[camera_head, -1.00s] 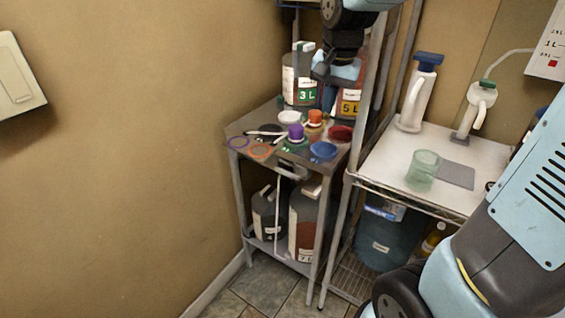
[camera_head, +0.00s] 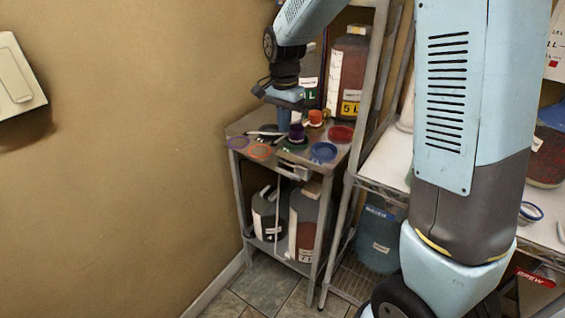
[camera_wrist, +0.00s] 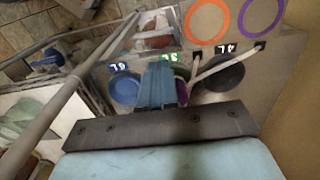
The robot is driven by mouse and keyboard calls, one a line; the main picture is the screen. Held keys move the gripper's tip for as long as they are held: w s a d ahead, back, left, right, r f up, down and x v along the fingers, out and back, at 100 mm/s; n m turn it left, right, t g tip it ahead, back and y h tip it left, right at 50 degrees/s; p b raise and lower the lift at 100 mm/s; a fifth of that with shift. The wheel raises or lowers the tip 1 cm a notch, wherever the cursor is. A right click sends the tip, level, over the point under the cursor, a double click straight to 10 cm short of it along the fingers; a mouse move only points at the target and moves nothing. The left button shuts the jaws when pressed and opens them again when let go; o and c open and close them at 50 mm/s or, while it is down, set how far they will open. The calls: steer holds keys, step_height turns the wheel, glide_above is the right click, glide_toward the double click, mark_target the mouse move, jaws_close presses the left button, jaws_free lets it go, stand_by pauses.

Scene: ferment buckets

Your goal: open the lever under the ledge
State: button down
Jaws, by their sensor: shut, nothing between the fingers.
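A small grey metal lever fitting (camera_head: 292,172) sits under the front ledge of the narrow stand (camera_head: 246,128). A thin pale rod or cord hangs below it. I cannot tell the lever's position at this size, and I cannot clearly make it out in the wrist view. My gripper (camera_head: 284,122) is shut and empty, pointing down above the stand's top, behind the front ledge. In the wrist view its blue fingers (camera_wrist: 160,84) are together over the lids, beside the blue lid (camera_wrist: 124,89).
The stand's top carries a blue lid (camera_head: 323,152), a red lid (camera_head: 340,134), an orange ring (camera_head: 259,151) and small caps. A 5 L jug (camera_head: 347,75) stands behind. Jugs fill the lower shelf. A rack post (camera_head: 352,150) rises on the right. Floor in front is clear.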

mark_target(284, 170)
steer(key=shift+f, duration=0.1)
step_height(284, 170, down, 14)
steer(key=shift+r, duration=0.1)
stand_by(0.4)
